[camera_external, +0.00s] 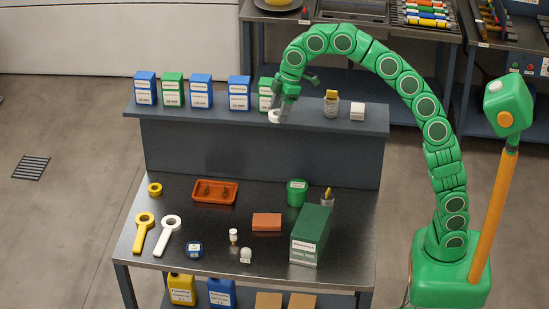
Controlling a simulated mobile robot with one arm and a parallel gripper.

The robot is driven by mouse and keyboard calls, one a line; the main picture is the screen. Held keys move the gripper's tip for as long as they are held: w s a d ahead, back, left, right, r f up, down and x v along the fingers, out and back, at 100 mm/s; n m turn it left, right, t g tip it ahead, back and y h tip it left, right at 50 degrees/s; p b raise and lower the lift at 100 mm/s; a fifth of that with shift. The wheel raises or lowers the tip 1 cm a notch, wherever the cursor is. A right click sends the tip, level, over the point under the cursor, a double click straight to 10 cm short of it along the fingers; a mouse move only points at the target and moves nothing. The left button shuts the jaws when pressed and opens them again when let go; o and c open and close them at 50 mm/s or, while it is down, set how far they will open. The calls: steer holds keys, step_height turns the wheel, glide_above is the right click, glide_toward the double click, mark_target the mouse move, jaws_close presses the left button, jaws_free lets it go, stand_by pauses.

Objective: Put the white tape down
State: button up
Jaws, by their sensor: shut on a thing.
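My gripper (281,109) is at the end of the green arm, over the raised back shelf of the workbench. It is shut on the white tape (274,117), a small white ring. The tape is at the shelf's height, near its front edge. I cannot tell whether it touches the shelf top (305,111). The gripper hides part of the tape and partly covers a green and white box (265,95) behind it.
Several blue or green boxes (201,92) line the shelf's left. A jar (331,105) and a white block (357,112) stand right of my gripper, with bare shelf between. The lower bench holds yellow tape (154,189), an orange tray (215,192) and a green box (311,236).

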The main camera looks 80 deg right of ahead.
steer(key=w+a+f, duration=0.3)
steer(key=f, duration=0.3)
steer(key=m+h, duration=0.2)
steer(key=m, duration=0.4)
glide_toward(221, 220)
steer(key=shift+x, duration=0.8)
steer(key=shift+w+d+f, duration=0.2)
steer(key=shift+w+f, duration=0.4)
steer(key=shift+f, duration=1.6)
steer(key=shift+f, duration=0.1)
